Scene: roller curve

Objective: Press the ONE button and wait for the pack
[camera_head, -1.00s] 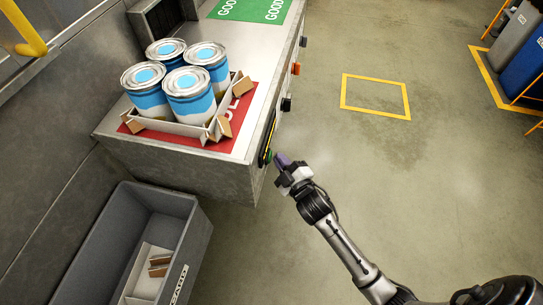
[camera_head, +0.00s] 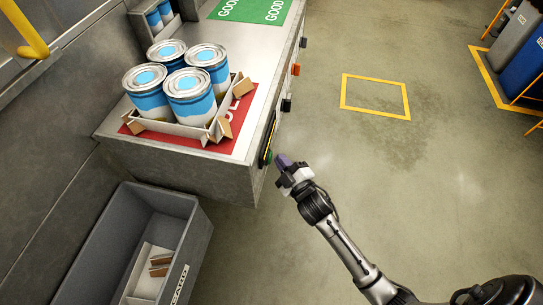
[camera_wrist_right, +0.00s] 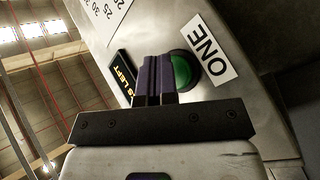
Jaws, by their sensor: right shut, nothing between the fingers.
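The green button (camera_wrist_right: 183,70) sits beside a white label reading ONE (camera_wrist_right: 209,55) in the right wrist view. In the head view the button (camera_head: 268,157) shows small on the end face of the bench. My right gripper (camera_head: 283,160) is shut and empty, its purple fingertips just right of the button with a small gap. In the wrist view the fingers (camera_wrist_right: 155,78) partly overlap the button's edge. A pack with blue-labelled cans (camera_head: 158,14) shows at the opening at the top left, partly cut off by the picture edge. My left gripper is not in view.
An open carton of several cans (camera_head: 188,130) stands on a red mat (camera_head: 240,112) on the bench. A green GOOD mat (camera_head: 235,8) lies behind. A grey bin (camera_head: 190,210) with cardboard pieces stands on the floor.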

